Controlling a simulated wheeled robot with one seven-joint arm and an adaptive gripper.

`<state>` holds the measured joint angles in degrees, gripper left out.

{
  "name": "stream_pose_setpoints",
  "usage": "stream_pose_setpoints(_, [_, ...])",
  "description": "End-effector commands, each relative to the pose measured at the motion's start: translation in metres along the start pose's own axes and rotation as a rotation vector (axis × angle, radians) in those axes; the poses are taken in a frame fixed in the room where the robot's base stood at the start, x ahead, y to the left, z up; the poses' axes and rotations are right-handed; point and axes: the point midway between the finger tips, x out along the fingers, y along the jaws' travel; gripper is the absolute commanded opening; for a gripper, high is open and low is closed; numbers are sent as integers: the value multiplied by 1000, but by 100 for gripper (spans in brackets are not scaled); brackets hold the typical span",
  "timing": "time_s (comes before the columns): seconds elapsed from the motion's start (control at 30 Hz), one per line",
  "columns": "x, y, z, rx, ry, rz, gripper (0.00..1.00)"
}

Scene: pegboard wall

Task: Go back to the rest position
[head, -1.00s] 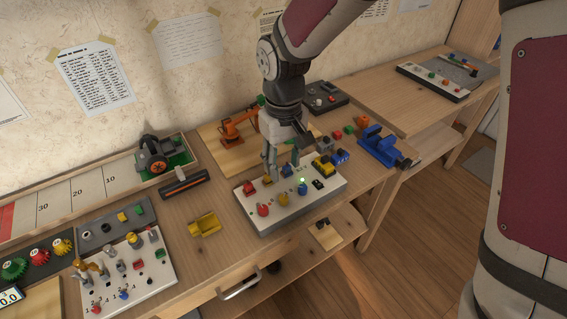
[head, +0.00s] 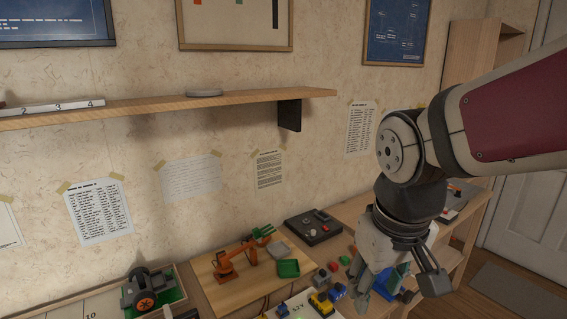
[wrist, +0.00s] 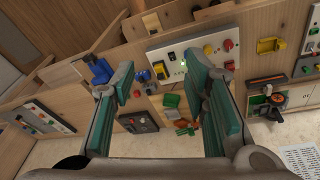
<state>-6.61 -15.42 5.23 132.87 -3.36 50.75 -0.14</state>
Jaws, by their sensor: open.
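My gripper (head: 408,285) hangs at the right of the head view, above the bench's right part. Its fingers are apart. In the wrist view my gripper (wrist: 168,88) shows two green-padded fingers spread wide with nothing between them in their grasp. The bench below shows between and beyond the fingers.
A white switch panel (wrist: 205,48) with a lit green light lies on the bench. A blue vise (wrist: 98,70) and an orange toy arm (head: 232,262) on a wooden board are near. A wall shelf (head: 180,105) juts out at left. Open floor (head: 510,295) lies right.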

Motion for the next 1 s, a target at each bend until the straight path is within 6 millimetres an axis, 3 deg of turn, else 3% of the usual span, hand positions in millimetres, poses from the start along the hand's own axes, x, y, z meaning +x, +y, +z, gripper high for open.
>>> stream_pose_setpoints(0.03, [-14,7,15,33,24,5,41])
stream_pose_setpoints(0.2, [-40,23,61,132,82,9,41])
stream_pose_setpoints(0.4, [-54,29,103,215,134,3,41])
stream_pose_setpoints(0.6, [-57,30,118,244,152,-1,41])
stream_pose_setpoints(1.0, [-57,30,118,245,152,-2,41])
